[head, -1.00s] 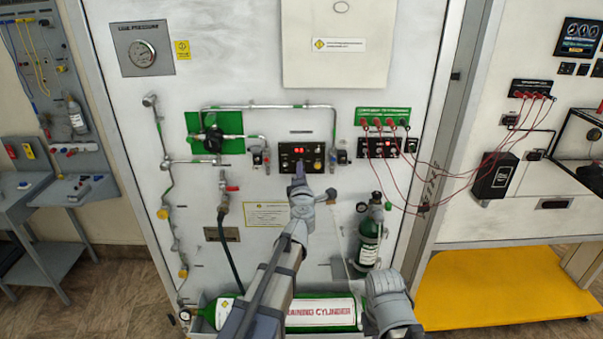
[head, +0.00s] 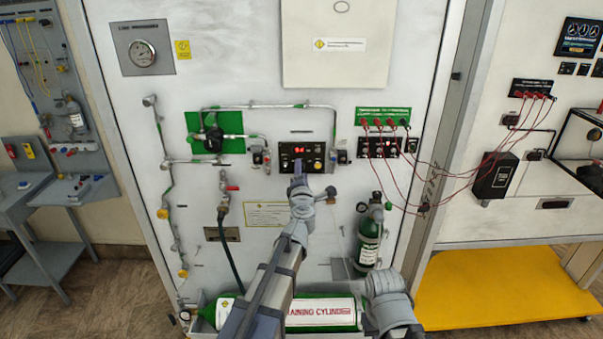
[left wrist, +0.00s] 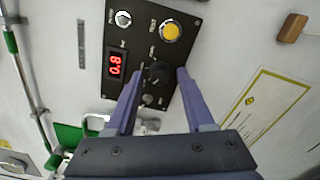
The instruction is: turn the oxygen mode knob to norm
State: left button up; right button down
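The black control panel (head: 306,156) is on the white cabinet front, with a red lit display (head: 299,150). In the left wrist view the panel (left wrist: 188,57) appears turned, with its display (left wrist: 116,64) beside the dark round knob (left wrist: 156,74). The labels around the knob are too small to read, so its setting cannot be told. My left gripper (head: 297,177) is at the panel's lower edge. In the left wrist view its two fingers (left wrist: 159,82) are apart, one on each side of the knob, with visible gaps. My right gripper is not visible; only part of that arm shows.
A yellow button (left wrist: 170,32) and a silver button (left wrist: 123,18) are on the panel. Pipes and a valve on a green plate (head: 240,146) are to the left. Red cables (head: 435,172) hang at the right. A green training cylinder (head: 345,315) lies below.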

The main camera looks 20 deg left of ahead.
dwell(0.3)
pick_arm(q)
jog(key=v, duration=0.7)
jog(key=shift+s+d, duration=0.15)
jog(key=shift+s, duration=0.25)
